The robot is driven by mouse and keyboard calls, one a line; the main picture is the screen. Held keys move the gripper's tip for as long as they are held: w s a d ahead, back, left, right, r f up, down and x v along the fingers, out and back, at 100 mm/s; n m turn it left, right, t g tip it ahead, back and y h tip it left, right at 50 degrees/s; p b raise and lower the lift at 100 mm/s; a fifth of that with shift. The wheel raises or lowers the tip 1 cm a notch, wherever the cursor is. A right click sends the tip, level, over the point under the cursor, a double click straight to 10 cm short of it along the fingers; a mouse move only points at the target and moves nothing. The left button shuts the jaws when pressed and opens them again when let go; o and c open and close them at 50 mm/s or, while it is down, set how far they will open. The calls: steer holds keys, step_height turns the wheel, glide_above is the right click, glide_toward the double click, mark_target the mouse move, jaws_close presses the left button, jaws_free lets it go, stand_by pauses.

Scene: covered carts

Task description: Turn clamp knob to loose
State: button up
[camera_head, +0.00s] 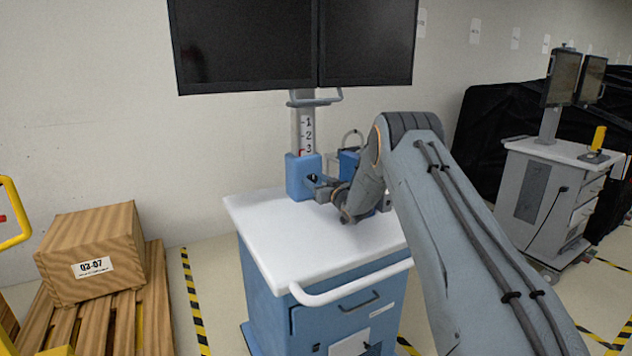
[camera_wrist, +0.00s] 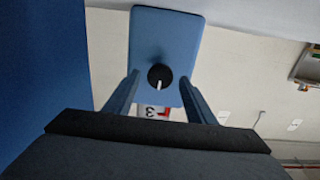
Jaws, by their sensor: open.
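The clamp knob (camera_wrist: 160,77) is a round black knob with a white pointer mark on the face of the blue clamp block (camera_wrist: 165,30). In the wrist view the white mark points toward the bottom of the picture. The knob also shows small and dark in the head view (camera_head: 312,177), on the blue block (camera_head: 299,181) around the grey column. My gripper (camera_wrist: 162,92) is open, with one finger on each side of the knob in the picture. I cannot tell whether the fingers touch it. In the head view my wrist hides part of the area right of the block.
The column (camera_head: 307,128) carries a number scale and two dark monitors (camera_head: 290,40) above a white-topped blue cart (camera_head: 310,240). A blue item (camera_head: 348,160) stands behind my wrist. A wooden box (camera_head: 92,253) on a pallet is at left. Another cart (camera_head: 545,190) stands at right. The cart top's front is clear.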

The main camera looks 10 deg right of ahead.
steer(key=shift+c, duration=0.4)
steer(key=c, duration=0.9)
steer(key=shift+c, duration=0.2)
